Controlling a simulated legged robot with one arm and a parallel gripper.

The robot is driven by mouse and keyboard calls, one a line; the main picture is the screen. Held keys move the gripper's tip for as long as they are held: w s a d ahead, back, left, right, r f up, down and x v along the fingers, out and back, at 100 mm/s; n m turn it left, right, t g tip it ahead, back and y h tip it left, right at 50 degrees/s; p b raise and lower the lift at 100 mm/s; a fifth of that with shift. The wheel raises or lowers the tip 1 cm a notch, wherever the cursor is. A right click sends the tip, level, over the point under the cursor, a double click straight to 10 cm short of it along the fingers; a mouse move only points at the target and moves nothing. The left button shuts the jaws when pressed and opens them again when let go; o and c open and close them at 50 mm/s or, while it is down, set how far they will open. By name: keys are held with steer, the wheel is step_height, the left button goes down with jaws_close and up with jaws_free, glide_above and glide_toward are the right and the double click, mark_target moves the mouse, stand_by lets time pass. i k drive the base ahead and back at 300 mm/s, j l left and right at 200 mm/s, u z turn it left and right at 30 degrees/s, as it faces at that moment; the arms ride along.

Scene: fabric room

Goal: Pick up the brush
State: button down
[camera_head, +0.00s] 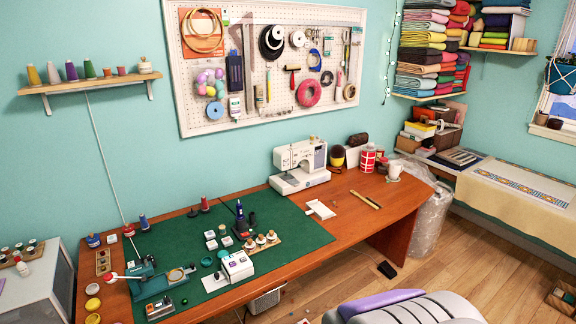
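I cannot make out the brush for certain. A thin yellow-brown and dark strip (365,200) lies on the right part of the wooden table (350,228), too small to tell what it is. A dark brown rounded object (357,140) sits at the back of the table near the wall, and I cannot tell whether it is a brush. My gripper is not in view.
A white sewing machine (300,166) stands at the table's back. A green mat (285,232) holds spools and small devices. A white mug (394,170) stands at the right. A grey chair (410,308) is in front. Wooden floor (480,270) shows at right.

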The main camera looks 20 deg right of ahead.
mark_target(370, 202)
steer(key=i+l, duration=0.3)
steer(key=l, duration=0.15)
steer(key=i+l+u, duration=0.15)
steer(key=i+l, duration=0.4)
steer(key=l, duration=0.3)
steer(key=i+l+u, duration=0.1)
steer(key=i+l, duration=0.2)
steer(key=l, duration=0.2)
steer(key=i+l+u, duration=0.1)
steer(key=i+l, duration=0.15)
steer(key=l, duration=0.2)
steer(key=i+l, duration=0.2)
steer(key=l, duration=0.3)
steer(key=i+l+u, duration=0.1)
steer(key=i+l, duration=0.15)
steer(key=l, duration=0.25)
steer(key=i+l+u, duration=0.1)
steer(key=l, duration=0.45)
steer(key=i, duration=0.1)
